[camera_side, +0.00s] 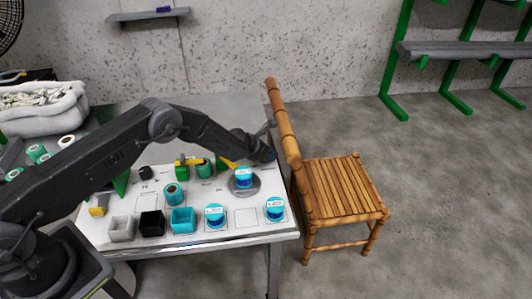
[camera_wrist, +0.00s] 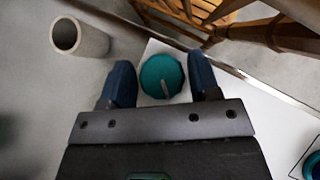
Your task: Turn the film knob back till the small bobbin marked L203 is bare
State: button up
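In the wrist view a round teal knob (camera_wrist: 153,70) with a pale pointer bar sits on the white board. My gripper (camera_wrist: 162,72) has its two blue fingers apart, one on each side of the knob, with little room between. I cannot tell whether they touch it. In the side view my gripper (camera_side: 265,150) is at the board's far right edge, and the knob is not clear there. A blue-teal labelled bobbin (camera_side: 243,177) stands on a round grey disc. Two similar ones stand at the front, a left one (camera_side: 214,216) and a right one (camera_side: 274,210). Their labels are too small to read.
Grey (camera_side: 121,229), black (camera_side: 152,224) and teal (camera_side: 183,220) open boxes line the board's front. Teal-green spools stand behind. A bamboo chair (camera_side: 338,187) is close to the table's right edge. A grey tube (camera_wrist: 80,37) shows in the wrist view.

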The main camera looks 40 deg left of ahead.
jog(key=shift+o, duration=1.3)
jog(key=shift+s+f, duration=0.1)
jog(key=shift+f, duration=0.1)
jog(key=v, duration=1.4)
jog(key=shift+w+a, duration=0.1)
jog(key=shift+w, duration=0.1)
jog(key=shift+w+a+m+g+h, duration=0.9)
jog(key=shift+a+m+h, duration=1.05)
jog(key=shift+m, duration=0.55)
jog(key=x, duration=1.3)
jog(key=shift+f, duration=0.4)
jog(key=shift+c, duration=0.4)
